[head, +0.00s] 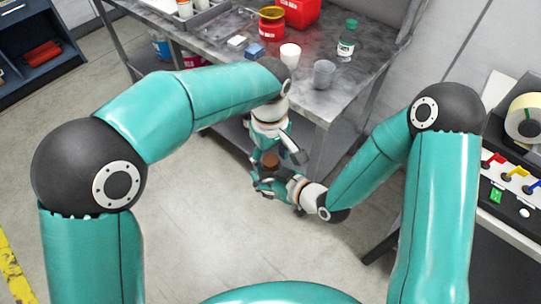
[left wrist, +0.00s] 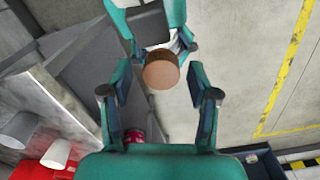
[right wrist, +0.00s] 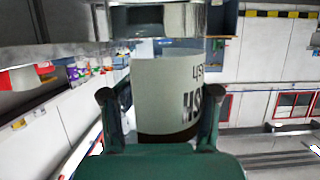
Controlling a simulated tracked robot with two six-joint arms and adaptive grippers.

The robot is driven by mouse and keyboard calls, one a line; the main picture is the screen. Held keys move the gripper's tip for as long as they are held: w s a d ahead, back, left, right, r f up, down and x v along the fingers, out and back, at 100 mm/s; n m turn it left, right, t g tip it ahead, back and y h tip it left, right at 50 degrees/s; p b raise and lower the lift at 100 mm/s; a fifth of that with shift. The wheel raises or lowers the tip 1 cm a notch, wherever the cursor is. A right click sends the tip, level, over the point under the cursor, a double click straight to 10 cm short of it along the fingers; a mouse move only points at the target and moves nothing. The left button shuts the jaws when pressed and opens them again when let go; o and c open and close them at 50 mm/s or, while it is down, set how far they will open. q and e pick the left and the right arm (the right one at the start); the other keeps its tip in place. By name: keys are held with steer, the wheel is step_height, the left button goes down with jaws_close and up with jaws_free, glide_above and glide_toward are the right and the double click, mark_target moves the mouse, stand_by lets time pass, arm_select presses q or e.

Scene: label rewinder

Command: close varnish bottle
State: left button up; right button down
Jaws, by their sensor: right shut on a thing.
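The varnish bottle is upright, with a brown cap (head: 271,160) at its top end. My right gripper (head: 268,183) is shut on the bottle from the side; the right wrist view shows its pale label (right wrist: 165,95) between the fingers. My left gripper (head: 272,150) is above the cap, pointing down. In the left wrist view its fingers (left wrist: 160,95) are spread wide, and the round cap (left wrist: 161,72) lies between and beyond the tips, apart from them. How tightly the cap sits is not visible.
A grey metal workbench (head: 235,45) stands behind the grippers, with a white cup (head: 289,55), a grey cup (head: 324,73) and a green-capped bottle (head: 346,42). A control panel (head: 510,185) is at the right. The floor below the grippers is clear.

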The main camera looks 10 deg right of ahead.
arm_select(q)
steer(key=shift+r, duration=2.25)
steer(key=shift+c, duration=0.4)
steer(key=shift+w+r, duration=0.1)
steer(key=shift+r, duration=0.3)
step_height(320, 180, up, 3)
steer(key=shift+f+m, duration=0.15)
steer(key=shift+m, duration=0.45)
steer(key=shift+f, duration=4.05)
